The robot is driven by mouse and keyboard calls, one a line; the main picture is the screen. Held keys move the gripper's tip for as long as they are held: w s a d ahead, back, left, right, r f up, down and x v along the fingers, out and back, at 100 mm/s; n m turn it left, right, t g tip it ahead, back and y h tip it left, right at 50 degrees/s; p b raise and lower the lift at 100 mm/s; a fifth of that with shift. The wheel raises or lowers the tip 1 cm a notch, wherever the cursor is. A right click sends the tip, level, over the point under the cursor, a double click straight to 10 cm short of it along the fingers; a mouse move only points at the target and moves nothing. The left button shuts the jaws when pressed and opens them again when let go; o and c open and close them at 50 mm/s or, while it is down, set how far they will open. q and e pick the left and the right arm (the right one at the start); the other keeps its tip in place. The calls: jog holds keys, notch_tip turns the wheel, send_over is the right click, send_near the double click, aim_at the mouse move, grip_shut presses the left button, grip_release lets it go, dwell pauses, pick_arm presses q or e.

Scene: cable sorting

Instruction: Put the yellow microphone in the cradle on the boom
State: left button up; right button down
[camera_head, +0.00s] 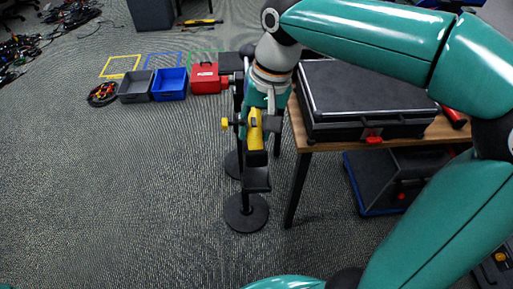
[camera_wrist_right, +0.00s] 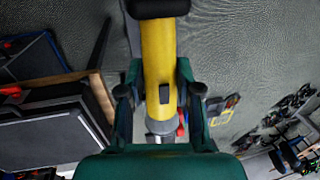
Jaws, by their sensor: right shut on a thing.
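The yellow microphone (camera_head: 255,130) is in my right gripper (camera_head: 258,113), near the middle of the head view. Its dark end (camera_head: 257,158) points down in that view. In the right wrist view the yellow body (camera_wrist_right: 158,55) runs between the two fingers of the right gripper (camera_wrist_right: 162,97), with a black end at the top and a silvery end at the bottom. A black stand (camera_head: 241,165) with a yellow knob (camera_head: 225,124) is right beside the microphone. The cradle cannot be made out clearly; gripper and microphone overlap that area. My left gripper is not in view.
A wooden table (camera_head: 293,122) with a black case (camera_head: 365,95) stands close on the right. A grey bin (camera_head: 136,87), a blue bin (camera_head: 170,84) and a red toolbox (camera_head: 207,78) are on the floor farther back.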

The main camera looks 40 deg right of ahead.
jog(key=shift+f, duration=3.2)
jog(key=c, duration=0.8)
grip_release()
jog(key=r, duration=0.4)
jog(key=s+d+r, duration=0.1)
jog(key=r, duration=0.3)
jog(key=d+r, duration=0.1)
jog(key=r, duration=0.3)
jog(key=shift+s+p, duration=0.2)
jog(key=shift+p, duration=0.15)
jog(key=shift+f, duration=0.1)
